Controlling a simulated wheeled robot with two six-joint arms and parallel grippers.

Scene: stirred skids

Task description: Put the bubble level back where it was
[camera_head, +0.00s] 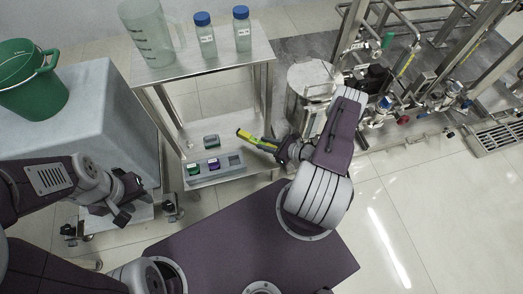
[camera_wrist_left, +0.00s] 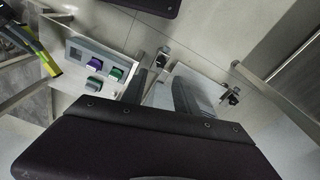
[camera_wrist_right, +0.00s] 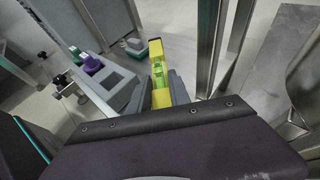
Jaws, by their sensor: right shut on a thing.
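The bubble level (camera_head: 258,143) is a slim yellow bar with a green vial. My right gripper (camera_head: 283,149) is shut on one end of it and holds it out over the right side of the cart's lower shelf. In the right wrist view the level (camera_wrist_right: 158,72) points away from between the fingers (camera_wrist_right: 160,98). It also shows at the left edge of the left wrist view (camera_wrist_left: 38,46). My left gripper (camera_head: 122,212) is empty at the left, low beside the grey block; its fingers (camera_wrist_left: 160,92) stand apart.
A grey holder (camera_head: 214,177) on the lower shelf (camera_head: 185,134) carries a green and a purple item, with an empty-looking slot at right. A small green-grey item (camera_head: 211,141) lies behind it. The upper shelf (camera_head: 180,70) holds a beaker and two blue-capped bottles. Steel piping stands right.

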